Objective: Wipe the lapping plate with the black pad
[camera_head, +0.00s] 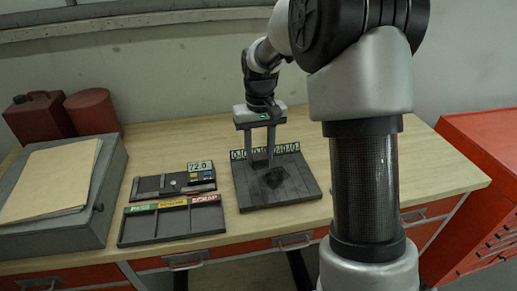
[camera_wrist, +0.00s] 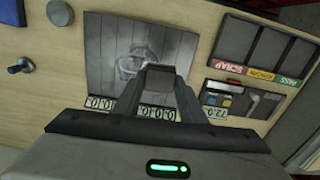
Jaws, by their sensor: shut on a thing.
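The lapping plate (camera_head: 300,188) is a dark square slab on the bench, and it shows paler in the wrist view (camera_wrist: 107,40). A dark patch marks its middle in the head view, and the wrist view shows a smeared ring there. My gripper (camera_head: 260,158) is over the back part of the plate, fingers pointing down. In the wrist view my gripper (camera_wrist: 160,84) is shut on a small dark block, the black pad (camera_wrist: 163,70). Whether the pad touches the plate cannot be told. The pad is not clear in the head view.
Number displays (camera_head: 287,148) stand along the plate's back edge. To the left are a sorting tray (camera_head: 172,238) with coloured labels, a smaller tray (camera_head: 145,196) with small items, and a grey case (camera_head: 85,215). Red cans (camera_head: 93,110) stand behind it. Bare bench lies right of the plate.

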